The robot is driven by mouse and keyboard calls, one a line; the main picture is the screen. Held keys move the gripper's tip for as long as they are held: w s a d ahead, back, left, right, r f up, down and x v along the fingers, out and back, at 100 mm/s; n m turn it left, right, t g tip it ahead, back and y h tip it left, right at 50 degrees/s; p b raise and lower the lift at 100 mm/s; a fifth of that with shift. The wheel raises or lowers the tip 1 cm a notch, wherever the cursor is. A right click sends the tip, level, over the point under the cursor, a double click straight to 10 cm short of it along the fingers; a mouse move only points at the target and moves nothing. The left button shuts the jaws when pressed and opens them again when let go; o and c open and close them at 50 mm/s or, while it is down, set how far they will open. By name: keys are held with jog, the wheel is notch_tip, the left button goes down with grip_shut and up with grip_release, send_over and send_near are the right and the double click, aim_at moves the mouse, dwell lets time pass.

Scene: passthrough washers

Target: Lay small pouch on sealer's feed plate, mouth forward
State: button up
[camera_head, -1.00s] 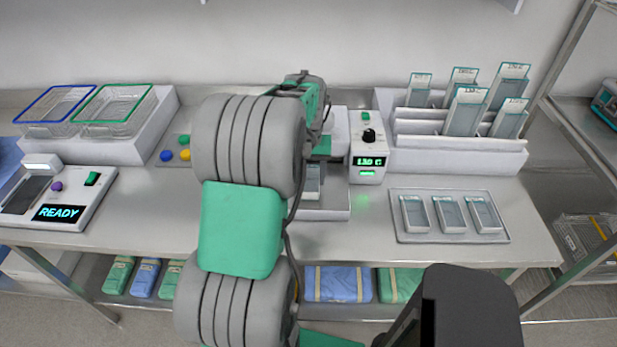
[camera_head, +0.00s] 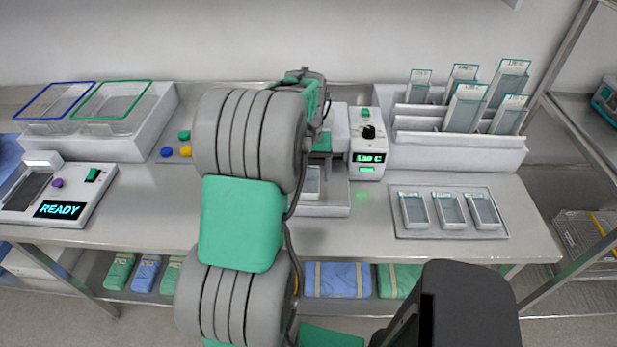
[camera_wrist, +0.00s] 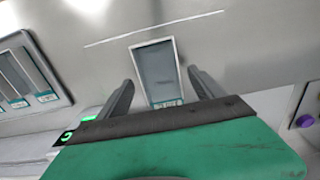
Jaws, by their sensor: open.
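One small pouch (camera_wrist: 157,68), clear-faced with a pale border and a teal label strip, lies flat on the sealer's grey feed plate (camera_head: 335,207). In the head view the pouch (camera_head: 312,184) is partly hidden by my arm. Its label end points away from me, toward the sealer (camera_head: 367,145). My gripper (camera_wrist: 160,75) is open, with one finger on each side of the pouch and a gap showing on both sides. Its palm covers the area beyond the label end. In the head view my arm hides the fingers.
A tray (camera_head: 400,233) with three pouches lies to the right. A stepped rack (camera_head: 450,150) of upright pouches stands behind it. Wire baskets (camera_head: 110,105) and a device reading READY (camera_head: 58,210) are at left. The bench front is clear.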

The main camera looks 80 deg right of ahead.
aim_at(309, 179)
notch_tip(309, 179, up, 10)
jog(key=b, duration=0.2)
jog(key=w+a+r+n+t+h, duration=0.1)
jog(key=w+a+n, duration=0.7)
jog(key=w+a, duration=1.5)
jog(key=a+f+n+t, duration=0.1)
jog(key=a+f+n, duration=0.1)
jog(key=a, duration=1)
jog(key=w+a+f+n+t+y, duration=0.1)
jog(key=a+n, duration=0.4)
jog(key=a, duration=0.7)
jog(key=shift+w+a+f+n+t, duration=0.2)
jog(key=shift+a+f+n+t, duration=0.1)
jog(key=shift+f+t, duration=0.15)
